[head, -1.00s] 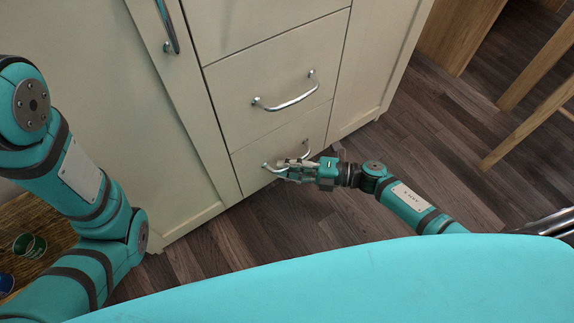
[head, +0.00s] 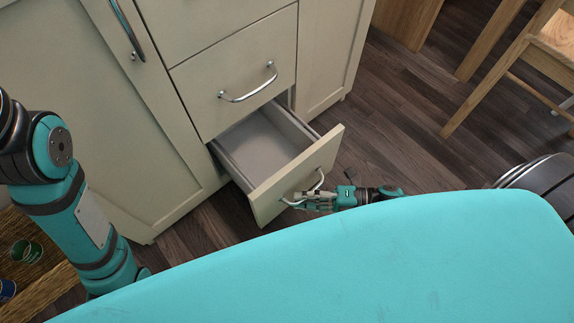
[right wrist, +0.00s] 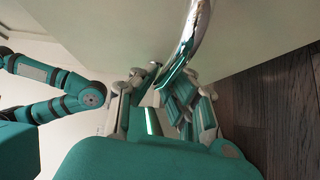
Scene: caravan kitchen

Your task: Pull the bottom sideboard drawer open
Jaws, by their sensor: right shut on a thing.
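The bottom sideboard drawer (head: 300,176) stands well out from the cream sideboard (head: 150,130) in the head view. Its grey inside shows and looks empty. My right gripper (head: 308,201) is at the drawer's front and shut on its curved metal handle (head: 319,181). In the right wrist view the shiny handle (right wrist: 197,28) runs down between the fingers of the gripper (right wrist: 178,95). My left arm shows at the left of the head view, but its gripper is out of view.
The closed drawer above has its own metal handle (head: 248,88). A wooden chair (head: 545,45) stands at the upper right. Dark plank floor (head: 400,130) is clear right of the drawer. A green can (head: 26,251) stands on a woven surface at lower left.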

